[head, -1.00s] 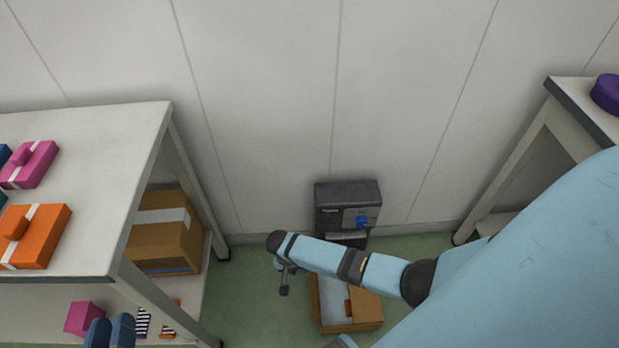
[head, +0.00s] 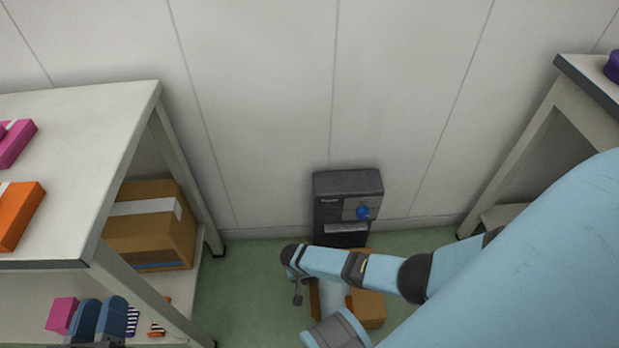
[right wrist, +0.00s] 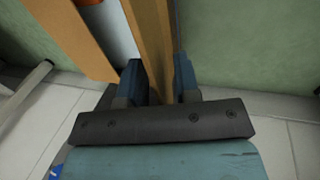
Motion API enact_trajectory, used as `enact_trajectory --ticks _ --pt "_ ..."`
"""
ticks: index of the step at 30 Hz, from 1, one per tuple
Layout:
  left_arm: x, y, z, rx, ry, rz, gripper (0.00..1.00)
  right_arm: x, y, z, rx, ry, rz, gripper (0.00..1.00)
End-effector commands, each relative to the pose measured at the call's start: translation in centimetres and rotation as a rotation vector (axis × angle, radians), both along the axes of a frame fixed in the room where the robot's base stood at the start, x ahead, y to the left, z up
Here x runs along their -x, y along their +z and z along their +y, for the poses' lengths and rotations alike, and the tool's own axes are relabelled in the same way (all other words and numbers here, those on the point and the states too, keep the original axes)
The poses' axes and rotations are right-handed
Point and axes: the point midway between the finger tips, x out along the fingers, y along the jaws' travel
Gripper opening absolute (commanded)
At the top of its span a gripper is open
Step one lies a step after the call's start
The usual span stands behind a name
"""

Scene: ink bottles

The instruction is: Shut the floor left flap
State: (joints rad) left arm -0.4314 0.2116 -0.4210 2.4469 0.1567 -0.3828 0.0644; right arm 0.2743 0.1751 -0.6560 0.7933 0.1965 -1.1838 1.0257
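An open cardboard box (head: 369,308) stands on the floor below the wall unit, partly hidden by my right arm. A pale inside and a small orange-brown item show in it. My right gripper (head: 298,296) is low at the box's left side. In the right wrist view its fingers (right wrist: 160,84) are apart, with a brown cardboard panel (right wrist: 152,35) running up between them. I cannot tell whether that panel is the left flap or the box wall, or whether the fingers touch it.
A white shelf table (head: 90,120) is on the left, with a closed cardboard box (head: 150,240) on its lower shelf. A dark wall unit (head: 347,190) with a blue knob is behind the floor box. Another table (head: 590,115) is at right. Green floor (head: 250,275) is free left of the box.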

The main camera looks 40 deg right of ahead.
Motion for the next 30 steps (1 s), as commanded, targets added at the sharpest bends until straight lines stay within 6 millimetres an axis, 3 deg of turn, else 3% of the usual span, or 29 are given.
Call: enact_trajectory --ticks 4,8,20,30 --pt "0.0 0.1 0.0 0.000 0.000 -0.001 0.30 0.0 0.1 0.0 0.000 0.000 0.000 0.30" --pt "0.0 0.1 0.0 0.000 0.000 -0.001 0.30 0.0 0.1 0.0 0.000 0.000 0.000 0.00" --pt "0.0 0.6 0.0 0.004 0.002 -0.009 0.30 0.1 0.2 -0.2 -0.016 -0.001 -0.009 0.00" --pt "0.2 3.4 0.3 0.047 0.031 -0.086 0.30 1.1 0.8 -1.6 -0.171 -0.005 -0.104 0.00"
